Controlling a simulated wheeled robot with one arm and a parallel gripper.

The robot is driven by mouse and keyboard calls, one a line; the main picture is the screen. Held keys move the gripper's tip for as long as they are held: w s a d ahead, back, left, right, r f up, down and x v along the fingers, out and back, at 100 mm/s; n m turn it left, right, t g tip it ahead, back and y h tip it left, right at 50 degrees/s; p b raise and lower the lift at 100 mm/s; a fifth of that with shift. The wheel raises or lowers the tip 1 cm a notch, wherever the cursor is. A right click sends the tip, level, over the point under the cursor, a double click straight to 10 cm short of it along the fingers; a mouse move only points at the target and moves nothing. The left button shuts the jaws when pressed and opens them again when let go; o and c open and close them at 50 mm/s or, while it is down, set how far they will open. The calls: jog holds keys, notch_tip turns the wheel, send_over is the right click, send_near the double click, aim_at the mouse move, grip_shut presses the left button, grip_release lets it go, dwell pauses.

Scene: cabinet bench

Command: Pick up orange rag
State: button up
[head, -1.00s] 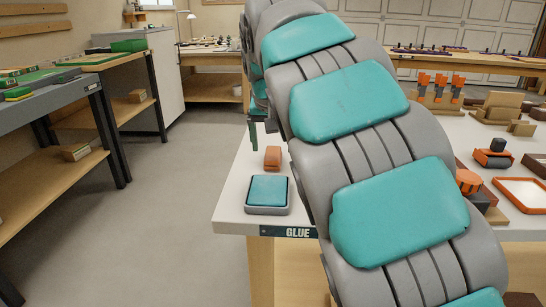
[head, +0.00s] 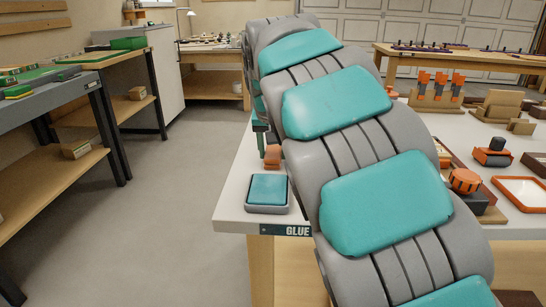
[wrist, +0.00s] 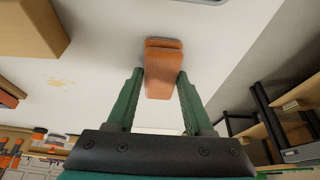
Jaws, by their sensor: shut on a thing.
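The orange rag (head: 273,158) is a small folded piece at the left end of the white table (head: 232,207), behind the teal pad. In the wrist view the rag (wrist: 162,70) lies between the two green fingers of my gripper (wrist: 161,82). The fingers are shut on its sides. In the head view my gripper (head: 263,142) is partly hidden by my own arm, with a green finger beside the rag. I cannot tell whether the rag is clear of the table.
A teal pad in a grey tray (head: 267,190) sits in front of the rag, near the table's front edge with the GLUE label (head: 286,230). Right of my arm stand an orange-rimmed tray (head: 520,190) and orange-handled tools (head: 437,82). Open floor lies left.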

aim_at(274, 149)
grip_shut()
jog(key=shift+r, duration=0.1)
jog(key=shift+r, duration=1.75)
jog(key=s+d+b, duration=0.1)
jog(key=s+d, duration=0.2)
jog(key=s, duration=0.1)
jog(key=s+d+r, duration=0.1)
jog(key=s+d, duration=0.1)
jog(key=s, duration=0.3)
jog(key=s+d+b, duration=0.1)
jog(key=s+d, duration=0.2)
jog(key=s, duration=0.1)
jog(key=shift+s+d+r+b, duration=0.2)
jog(key=shift+s+d+b, duration=0.05)
jog(key=shift+d+b, duration=0.1)
